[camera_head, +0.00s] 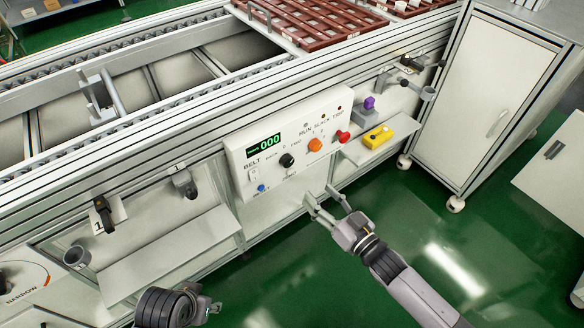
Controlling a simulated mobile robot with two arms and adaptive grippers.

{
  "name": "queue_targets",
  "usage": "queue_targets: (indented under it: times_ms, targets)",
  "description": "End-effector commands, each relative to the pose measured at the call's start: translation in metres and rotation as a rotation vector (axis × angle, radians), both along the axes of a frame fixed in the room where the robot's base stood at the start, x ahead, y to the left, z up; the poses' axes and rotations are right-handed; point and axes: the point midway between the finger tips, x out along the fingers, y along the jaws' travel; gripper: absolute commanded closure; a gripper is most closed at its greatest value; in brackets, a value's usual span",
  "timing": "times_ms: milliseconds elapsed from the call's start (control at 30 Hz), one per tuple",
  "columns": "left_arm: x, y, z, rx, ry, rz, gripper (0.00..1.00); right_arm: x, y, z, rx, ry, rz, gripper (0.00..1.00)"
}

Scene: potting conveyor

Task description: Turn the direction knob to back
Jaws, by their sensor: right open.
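The white control panel (251,150) on the conveyor's side has a green display reading 000. The black direction knob (287,160) sits below the display, between small labels that look like BACK and FWD; its pointer is too small to read. My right gripper (322,197) is open and empty, below and right of the knob, apart from it, with its fingers toward the panel's lower edge. My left gripper (207,308) shows only in part at the bottom edge, well below the panel; its fingers cannot be made out.
An orange knob (315,145), a red button (343,137) and a blue control (261,188) are also on the panel. A yellow box (378,137) lies on a shelf at right. An empty shelf (170,258) juts out at left. A white cabinet (492,85) stands at right.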

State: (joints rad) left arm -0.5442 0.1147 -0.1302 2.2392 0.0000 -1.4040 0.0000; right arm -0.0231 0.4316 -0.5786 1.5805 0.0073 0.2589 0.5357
Motion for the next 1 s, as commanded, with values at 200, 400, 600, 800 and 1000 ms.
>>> queue_targets:
  times_ms: [200,400,600,800,1000]
  targets:
    - [-0.006,0.001,0.029,-0.001,-0.02,0.002,0.6,0.041,0.03,-0.001,0.0,-0.002,0.001,0.49]
    - [-0.013,0.003,0.047,-0.001,-0.027,0.003,0.6,0.075,0.055,-0.002,0.0,-0.001,0.0,0.49]
    - [-0.014,0.003,0.044,-0.001,-0.028,0.003,0.6,0.097,0.07,-0.002,-0.002,0.0,-0.001,0.49]
    - [-0.014,0.003,0.043,-0.001,-0.029,0.003,0.6,0.105,0.077,-0.001,-0.002,0.003,0.0,0.49]
    - [-0.014,0.003,0.043,0.0,-0.03,0.004,0.6,0.105,0.077,-0.001,-0.002,0.003,0.0,0.49]
